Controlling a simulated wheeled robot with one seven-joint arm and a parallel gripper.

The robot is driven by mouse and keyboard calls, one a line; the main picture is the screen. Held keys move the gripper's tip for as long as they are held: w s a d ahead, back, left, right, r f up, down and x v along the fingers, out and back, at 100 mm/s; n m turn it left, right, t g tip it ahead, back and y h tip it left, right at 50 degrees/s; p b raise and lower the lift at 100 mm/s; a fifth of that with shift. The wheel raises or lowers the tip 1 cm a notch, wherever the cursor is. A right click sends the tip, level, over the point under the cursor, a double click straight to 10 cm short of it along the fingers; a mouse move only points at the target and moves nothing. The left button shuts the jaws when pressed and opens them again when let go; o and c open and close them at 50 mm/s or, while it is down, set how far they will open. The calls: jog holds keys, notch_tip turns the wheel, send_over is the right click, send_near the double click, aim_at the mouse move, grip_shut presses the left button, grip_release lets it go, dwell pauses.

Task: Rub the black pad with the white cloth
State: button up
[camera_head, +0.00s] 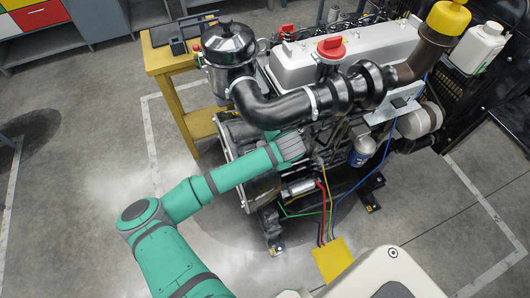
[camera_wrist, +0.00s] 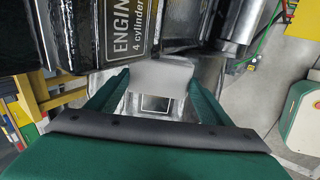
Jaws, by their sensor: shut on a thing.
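In the wrist view, my gripper (camera_wrist: 158,86) is shut on a white cloth (camera_wrist: 160,73), which spans the space between the two green fingers. The cloth is close to the side of the engine (camera_wrist: 185,60); I cannot tell whether it touches. A small dark rectangle with a pale border (camera_wrist: 155,103) shows between the fingers, beyond the cloth. It may be the black pad, but I cannot be sure. In the head view, my gripper (camera_head: 291,148) reaches to the near left side of the engine (camera_head: 345,62). The cloth and pad cannot be made out there.
A black plate lettered "ENGINE 4 cylinder" (camera_wrist: 131,30) is just ahead of the cloth. A yellow table (camera_head: 165,62) stands left of the engine. Coloured wires run to a yellow block (camera_head: 333,260).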

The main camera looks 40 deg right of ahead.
jog(key=shift+r, duration=0.1)
jog(key=shift+v, duration=2.95)
jog(key=shift+r, duration=0.1)
jog(key=v, duration=0.3)
jog(key=shift+f, duration=0.2)
jog(key=shift+x, duration=3.5)
jog(key=shift+x, duration=1)
